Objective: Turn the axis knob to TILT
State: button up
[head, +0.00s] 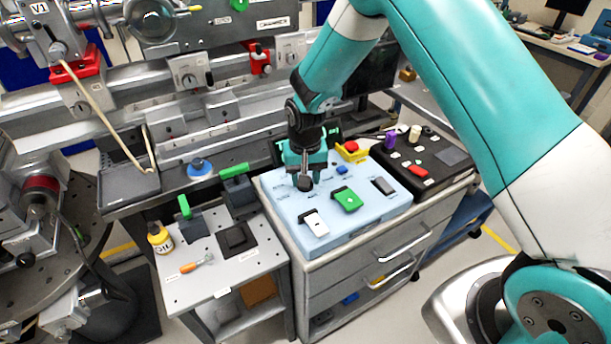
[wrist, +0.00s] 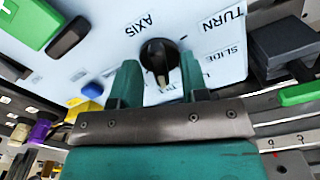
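The axis knob (wrist: 160,56) is a round black knob with a pale pointer line, on a light blue panel (head: 330,225). In the wrist view its pointer aims down between my fingers, toward a label mostly hidden by my gripper. The labels AXIS, TURN and SLIDE can be read around it; TILT cannot be read clearly. My gripper (wrist: 158,82) is open, with one finger to each side of the knob's lower part. I cannot tell whether the fingers touch it. In the head view my gripper (head: 305,172) points down at the knob.
The panel also carries a green switch (head: 347,200), a white switch (head: 314,223), a grey block (head: 383,186) and a red button in a yellow guard (head: 351,150). A black control box (head: 428,165) stands to the right. A small table (head: 225,262) with a yellow bottle (head: 159,238) stands left.

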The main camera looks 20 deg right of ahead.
notch_tip(320, 180, up, 17)
jog(key=b, duration=0.1)
jog(key=shift+r, duration=0.2)
dwell(0.4)
